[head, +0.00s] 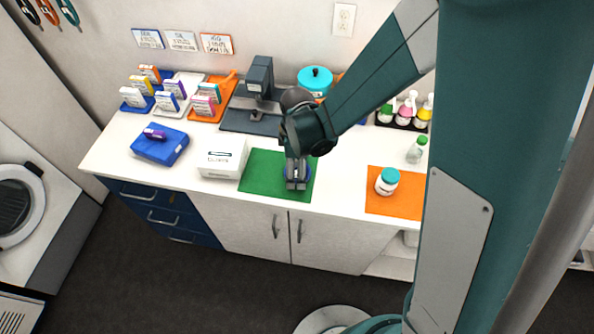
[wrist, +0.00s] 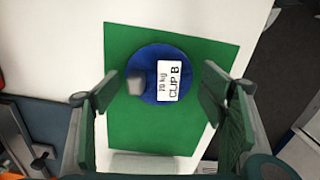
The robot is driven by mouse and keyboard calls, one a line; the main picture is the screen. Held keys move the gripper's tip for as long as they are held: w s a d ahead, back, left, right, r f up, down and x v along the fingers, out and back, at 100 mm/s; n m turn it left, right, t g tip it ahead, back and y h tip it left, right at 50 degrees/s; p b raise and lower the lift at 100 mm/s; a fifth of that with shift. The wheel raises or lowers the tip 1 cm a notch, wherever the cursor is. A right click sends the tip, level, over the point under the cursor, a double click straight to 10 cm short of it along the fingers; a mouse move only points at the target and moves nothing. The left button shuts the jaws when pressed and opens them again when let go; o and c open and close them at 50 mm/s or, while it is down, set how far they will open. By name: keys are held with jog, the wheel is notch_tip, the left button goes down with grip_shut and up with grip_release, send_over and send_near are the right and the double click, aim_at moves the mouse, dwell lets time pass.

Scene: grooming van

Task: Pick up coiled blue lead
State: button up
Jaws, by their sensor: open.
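The coiled blue lead (wrist: 148,58) lies flat as a round coil on a green mat (wrist: 130,35) in the wrist view. It carries a white label reading "70 kg CLIP B" (wrist: 174,77) and a grey block-like clip (wrist: 136,84) at its left edge. My gripper (wrist: 156,100) is open, with one finger to either side of the coil in the picture and nothing between them. In the head view my gripper (head: 296,184) points down over the green mat (head: 262,168) and hides most of the lead.
A white box (head: 221,158) stands left of the mat, with a blue case (head: 160,146) beyond it. To the right are an orange mat (head: 392,204) with a teal-lidded jar (head: 387,181). A dark scale-like stand (head: 257,100) is behind the mat.

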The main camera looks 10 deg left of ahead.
dwell(0.4)
jog(key=c, duration=1)
jog(key=shift+r, duration=0.1)
jog(key=shift+c, duration=0.2)
notch_tip(320, 180, up, 10)
jog(key=shift+p, duration=0.3)
dwell(0.4)
